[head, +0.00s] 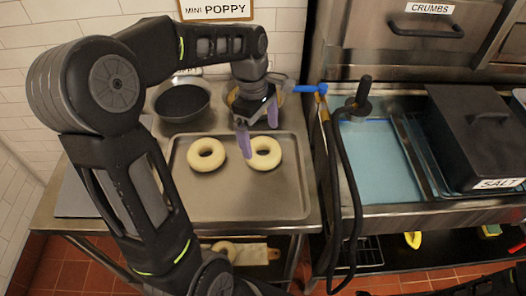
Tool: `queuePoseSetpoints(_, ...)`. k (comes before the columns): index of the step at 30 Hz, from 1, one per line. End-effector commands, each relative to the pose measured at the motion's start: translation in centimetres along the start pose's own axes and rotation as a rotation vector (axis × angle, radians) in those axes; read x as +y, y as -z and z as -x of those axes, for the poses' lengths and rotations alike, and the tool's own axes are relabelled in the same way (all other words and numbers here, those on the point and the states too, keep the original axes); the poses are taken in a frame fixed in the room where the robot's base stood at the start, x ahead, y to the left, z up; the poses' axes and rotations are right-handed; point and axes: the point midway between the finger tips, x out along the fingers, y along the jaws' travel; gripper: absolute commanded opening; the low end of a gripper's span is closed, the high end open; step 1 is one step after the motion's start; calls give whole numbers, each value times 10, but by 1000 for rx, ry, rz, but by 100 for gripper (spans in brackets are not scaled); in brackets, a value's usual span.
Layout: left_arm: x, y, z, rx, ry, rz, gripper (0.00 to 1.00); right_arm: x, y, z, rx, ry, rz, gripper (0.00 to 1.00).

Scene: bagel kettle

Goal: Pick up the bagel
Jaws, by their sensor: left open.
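Two pale bagels lie side by side on a metal tray (285,205). The left bagel (206,145) lies flat and clear of the gripper. The right bagel (270,160) lies under my left gripper (258,140), which comes down from above with its purple fingers apart. One finger overlaps the left edge of the right bagel in the view, and the other shows at its far side. I cannot tell whether the fingers touch it. A small part of my right arm shows at the bottom right; its gripper is not visible.
A dark bowl (183,102) stands behind the tray, and another round container is partly hidden by my gripper. A black hose (345,190) hangs right of the table. A black box marked SALT (470,150) sits on the right counter.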

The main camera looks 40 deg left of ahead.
Motion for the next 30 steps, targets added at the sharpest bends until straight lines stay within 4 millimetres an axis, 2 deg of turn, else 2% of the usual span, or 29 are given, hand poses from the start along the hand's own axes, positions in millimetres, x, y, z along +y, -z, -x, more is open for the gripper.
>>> queuePoseSetpoints(10,0,0,-4,0,1,0,100,0,0,1,0,0,0,36)
queuePoseSetpoints(21,-2,-1,-50,-1,2,0,100,-3,0,8,-1,0,0,36)
queuePoseSetpoints(30,-1,-1,-53,0,-1,0,100,-3,0,8,-1,-1,0,36)
